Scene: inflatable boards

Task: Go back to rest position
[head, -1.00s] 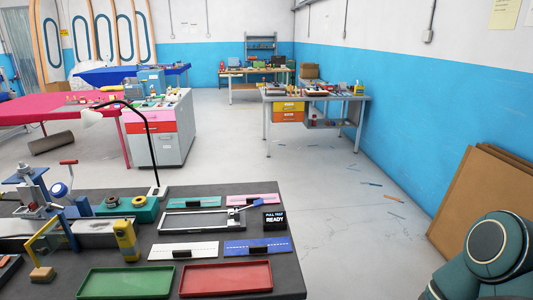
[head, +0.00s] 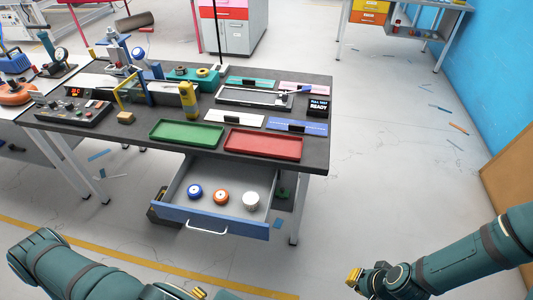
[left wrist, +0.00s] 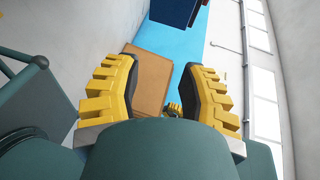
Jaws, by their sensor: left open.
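My left arm crosses the bottom left of the head view, and its gripper is mostly cut off by the lower edge there. In the left wrist view the left gripper (left wrist: 158,76) has its two yellow fingers wide apart with nothing between them. My right arm comes in from the right in the head view. Its gripper (head: 354,278) shows small yellow fingertips over the floor, and their gap cannot be made out. Both arms are in front of the workbench (head: 318,150), apart from it.
The blue-fronted drawer (head: 195,220) under the bench is open, holding a blue roll (head: 195,191), an orange roll (head: 221,197) and a white roll (head: 250,199). A green tray (head: 187,133) and a red tray (head: 263,144) lie on the bench. Brown boards (head: 510,180) lean at right. Floor between is clear.

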